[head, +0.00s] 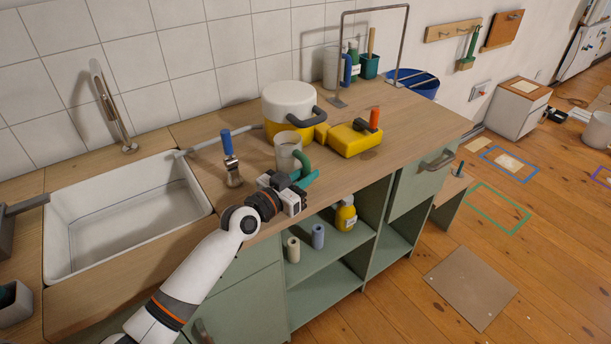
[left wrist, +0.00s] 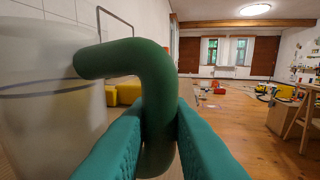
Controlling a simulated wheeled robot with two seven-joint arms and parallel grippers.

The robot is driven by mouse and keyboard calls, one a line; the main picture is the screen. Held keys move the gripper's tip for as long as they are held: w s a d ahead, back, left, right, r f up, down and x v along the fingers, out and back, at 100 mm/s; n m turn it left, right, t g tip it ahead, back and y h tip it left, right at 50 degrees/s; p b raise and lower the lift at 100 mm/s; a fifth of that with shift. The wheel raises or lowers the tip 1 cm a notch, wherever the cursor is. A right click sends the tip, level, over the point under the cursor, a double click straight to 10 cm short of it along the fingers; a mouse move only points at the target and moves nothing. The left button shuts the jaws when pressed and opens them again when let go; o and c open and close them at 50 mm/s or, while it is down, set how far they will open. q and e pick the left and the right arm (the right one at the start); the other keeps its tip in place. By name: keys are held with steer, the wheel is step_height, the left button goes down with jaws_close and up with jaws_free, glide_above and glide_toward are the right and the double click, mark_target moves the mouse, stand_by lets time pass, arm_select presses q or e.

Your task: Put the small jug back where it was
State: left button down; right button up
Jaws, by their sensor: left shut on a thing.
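The small jug (head: 287,146) is a pale, translucent cup with a green handle (head: 303,161), at the front part of the wooden worktop (head: 399,130). My left gripper (head: 299,183) is shut on the green handle. In the left wrist view the teal fingers (left wrist: 170,140) close on the lower part of the handle (left wrist: 155,90). The jug's cloudy wall (left wrist: 45,100) fills the left of that view. The jug looks upright; I cannot tell whether its base touches the worktop. My right gripper is not in view.
A blue-handled brush (head: 229,150) stands left of the jug. A white-and-yellow canister (head: 289,103) is behind it. A yellow box-like tool (head: 353,139) lies to the right. The white sink (head: 120,215) is at the left. The right end of the worktop is clear.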

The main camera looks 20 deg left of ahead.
arm_select(q)
steer(key=c, duration=1.3)
jaws_free()
steer(key=shift+c, duration=0.2)
steer(key=shift+r, duration=0.1)
steer(key=b+v, duration=0.1)
steer(key=v, duration=1.1)
